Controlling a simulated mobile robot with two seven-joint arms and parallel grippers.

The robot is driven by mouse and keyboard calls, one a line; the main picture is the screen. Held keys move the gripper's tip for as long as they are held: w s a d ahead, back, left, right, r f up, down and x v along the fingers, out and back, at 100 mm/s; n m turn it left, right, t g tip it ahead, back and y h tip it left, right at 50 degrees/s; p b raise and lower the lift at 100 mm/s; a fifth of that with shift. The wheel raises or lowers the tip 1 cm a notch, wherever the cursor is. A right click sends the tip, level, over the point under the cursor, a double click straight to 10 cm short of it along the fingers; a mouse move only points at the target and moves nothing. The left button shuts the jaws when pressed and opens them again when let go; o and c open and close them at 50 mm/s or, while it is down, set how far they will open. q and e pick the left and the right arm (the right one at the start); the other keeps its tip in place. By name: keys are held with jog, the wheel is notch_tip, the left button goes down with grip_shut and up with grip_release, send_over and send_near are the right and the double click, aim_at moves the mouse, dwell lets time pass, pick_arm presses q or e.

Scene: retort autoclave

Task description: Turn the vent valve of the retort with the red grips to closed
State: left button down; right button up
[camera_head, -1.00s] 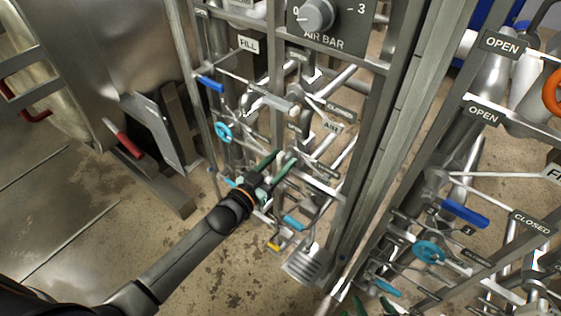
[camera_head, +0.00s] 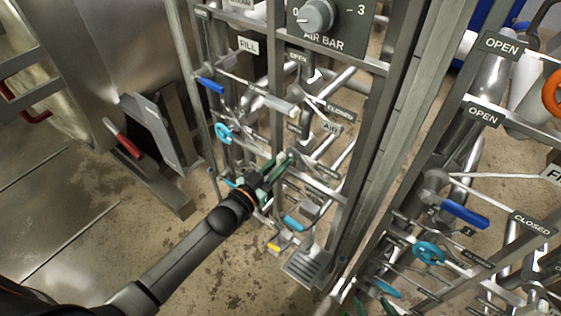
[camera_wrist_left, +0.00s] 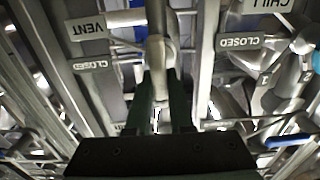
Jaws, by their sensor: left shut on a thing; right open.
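The retort with red grips (camera_head: 129,146) stands at the left in the head view, a steel body with a pipe frame beside it. My left gripper (camera_head: 278,168) reaches low into that frame. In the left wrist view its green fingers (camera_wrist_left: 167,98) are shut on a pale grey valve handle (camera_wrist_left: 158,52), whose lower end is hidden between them. A VENT label (camera_wrist_left: 87,27) and a CLOSED label (camera_wrist_left: 92,65) show upside down to the left of the handle. My right gripper (camera_head: 372,306) is open at the bottom edge, only its green tips showing.
Blue-handled levers (camera_head: 210,85) and a cyan handwheel (camera_head: 223,132) sit near my left arm. The AIR BAR dial (camera_head: 316,17) is above. A second valve frame (camera_head: 395,130) stands to the right. Floor (camera_head: 110,225) is clear at lower left.

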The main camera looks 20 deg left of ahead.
pick_arm(q)
jog(key=shift+m, duration=0.4)
jog(key=m, duration=0.1)
jog(key=m+p, duration=0.1)
jog(key=m, duration=0.1)
jog(key=shift+s+d+m, duration=0.1)
jog(key=shift+d+m, duration=0.1)
jog(key=shift+m, duration=0.1)
jog(key=m, duration=0.3)
jog(key=shift+d+f+m, duration=0.15)
jog(key=shift+f+m, duration=0.05)
jog(key=shift+m, duration=0.2)
jog(key=m, duration=0.3)
jog(key=m+b, duration=0.1)
jog(key=m, duration=0.1)
jog(key=shift+s+d+f, duration=0.1)
jog(key=shift+d+f, duration=0.05)
jog(key=shift+f, duration=0.15)
jog(key=m+b, duration=0.1)
jog(key=m, duration=0.2)
jog(key=shift+f, duration=0.1)
jog(key=shift+m, duration=0.8)
jog(key=c, duration=0.8)
grip_release()
